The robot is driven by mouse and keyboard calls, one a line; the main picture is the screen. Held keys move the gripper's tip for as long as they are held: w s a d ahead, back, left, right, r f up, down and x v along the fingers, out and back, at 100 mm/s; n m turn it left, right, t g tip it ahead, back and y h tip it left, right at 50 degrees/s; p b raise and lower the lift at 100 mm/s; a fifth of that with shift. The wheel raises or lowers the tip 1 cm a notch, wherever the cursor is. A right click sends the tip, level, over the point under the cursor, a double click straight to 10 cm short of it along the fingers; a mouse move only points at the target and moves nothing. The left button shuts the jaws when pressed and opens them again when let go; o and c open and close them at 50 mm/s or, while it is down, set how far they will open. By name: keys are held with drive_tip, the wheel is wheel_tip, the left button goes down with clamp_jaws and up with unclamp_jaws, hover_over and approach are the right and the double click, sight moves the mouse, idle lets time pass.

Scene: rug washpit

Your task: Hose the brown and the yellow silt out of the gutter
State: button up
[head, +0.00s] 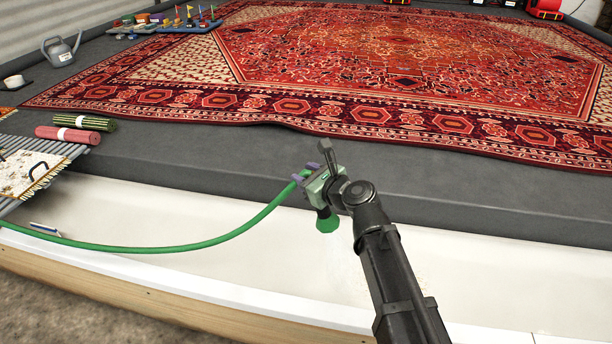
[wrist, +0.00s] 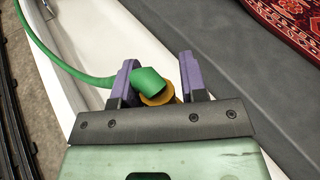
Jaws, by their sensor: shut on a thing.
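My gripper (head: 312,168) is over the white gutter (head: 160,213), its purple fingers shut on the green hose nozzle (head: 327,222). In the wrist view, the nozzle's green end (wrist: 148,82) shows between the fingers (wrist: 158,76), with a yellow-orange ring at its base. The nozzle points down in the head view, and a faint pale spray (head: 343,262) shows below it. The green hose (head: 150,247) runs left along the gutter. I can make out no clear brown or yellow silt patch; a few faint specks lie right of the spray. My arm hides part of the gutter.
A large red patterned rug (head: 380,65) lies on the grey floor behind the gutter. Rolled rugs (head: 75,134) and a fringed piece (head: 28,172) lie at left. A grey watering can (head: 62,50) stands further back. A wooden edge (head: 150,302) borders the gutter in front.

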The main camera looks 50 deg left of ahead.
drive_tip(key=w+d+r+p, duration=0.2)
drive_tip(key=w+d, duration=0.6)
drive_tip(key=d, duration=0.2)
drive_tip(key=w+d+r+p, duration=0.1)
drive_tip(key=w+d+p, duration=0.1)
drive_tip(key=w+d, duration=0.7)
drive_tip(key=shift+d+r, duration=0.35)
drive_tip(key=shift+d, duration=0.25)
idle(2.3)
idle(1.0)
